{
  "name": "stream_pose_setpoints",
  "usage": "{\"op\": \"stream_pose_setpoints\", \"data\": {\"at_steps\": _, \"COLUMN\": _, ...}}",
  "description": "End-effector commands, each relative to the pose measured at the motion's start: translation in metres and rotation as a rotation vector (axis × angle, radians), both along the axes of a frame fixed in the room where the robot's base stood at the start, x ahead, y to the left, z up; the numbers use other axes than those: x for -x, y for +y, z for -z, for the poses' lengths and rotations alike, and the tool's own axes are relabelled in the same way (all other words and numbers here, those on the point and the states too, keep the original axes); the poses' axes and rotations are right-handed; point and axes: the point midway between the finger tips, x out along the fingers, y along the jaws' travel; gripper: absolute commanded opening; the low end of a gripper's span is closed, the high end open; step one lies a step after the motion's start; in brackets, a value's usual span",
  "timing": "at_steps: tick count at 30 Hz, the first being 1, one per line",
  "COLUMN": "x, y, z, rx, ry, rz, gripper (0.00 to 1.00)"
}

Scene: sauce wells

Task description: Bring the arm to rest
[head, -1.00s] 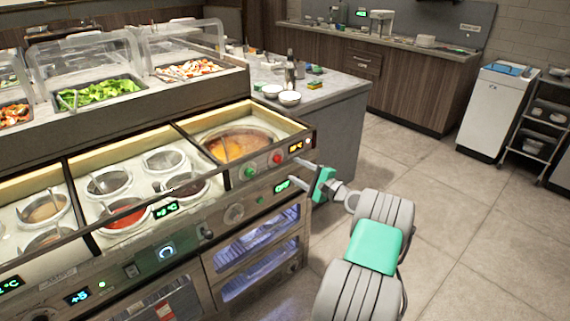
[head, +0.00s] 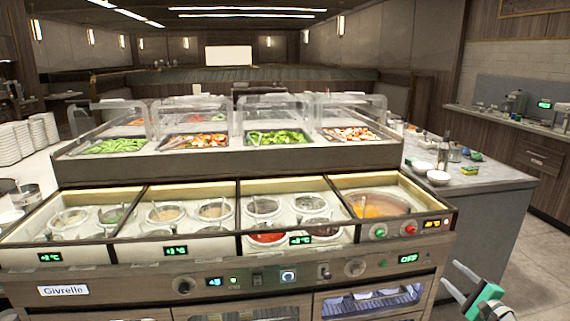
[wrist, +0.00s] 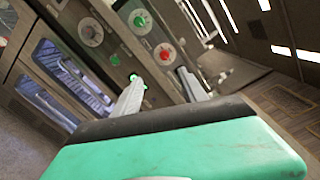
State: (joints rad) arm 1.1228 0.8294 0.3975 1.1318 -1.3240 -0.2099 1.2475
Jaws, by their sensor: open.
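My gripper (head: 456,285) shows at the lower right of the head view, in front of the counter's right corner. Its two grey fingers are spread apart with nothing between them. In the wrist view my gripper (wrist: 163,88) points at the counter front, with the green (wrist: 140,21) and red (wrist: 165,51) knobs beyond the fingers. I cannot tell how far the fingers are from the panel. Most of my arm is out of the head view.
The sauce counter (head: 130,282) has several wells with containers, and an orange soup pot (head: 378,205) at its right end. Salad trays (head: 277,138) under clear guards stand behind. A grey side counter (head: 480,185) with white bowls (head: 438,178) stands at right. Floor shows at far right.

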Motion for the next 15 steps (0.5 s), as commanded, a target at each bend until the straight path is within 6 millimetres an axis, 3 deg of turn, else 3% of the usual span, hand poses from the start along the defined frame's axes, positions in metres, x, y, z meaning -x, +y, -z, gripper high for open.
{"op": "stream_pose_setpoints", "data": {"at_steps": 11, "x": -0.036, "y": 0.063, "z": -0.024, "rx": 0.208, "ry": 0.12, "rz": -0.108, "gripper": 0.5}}
{"op": "stream_pose_setpoints", "data": {"at_steps": 15, "x": -0.049, "y": 0.103, "z": -0.038, "rx": 0.345, "ry": 0.189, "rz": -0.179, "gripper": 0.5}}
